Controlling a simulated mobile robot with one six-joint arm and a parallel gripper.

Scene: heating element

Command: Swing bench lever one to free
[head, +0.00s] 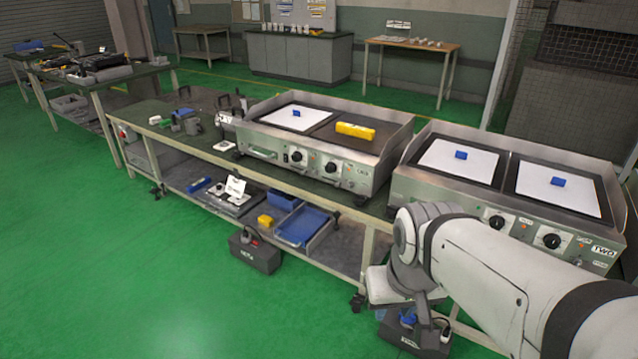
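A long steel workbench (300,210) with a lower shelf stands across the middle of the view. No part of it can be read as lever one at this size. Small dark upright handles (223,101) stand on the bench top left of the first griddle. A dark castor (357,300) shows at a bench leg, too small to show how any lever on it lies. My arm (480,262) reaches in from the lower right and bends down in front of the bench's right part. My gripper's fingers do not show.
A griddle (270,153) bears a white sheet and a yellow block (355,130). A second griddle, labelled TWO (560,222), stands right of it. Black boxes stand on the floor under the bench, one by the shelf (254,252), one near my arm (415,338). Green floor in front is clear.

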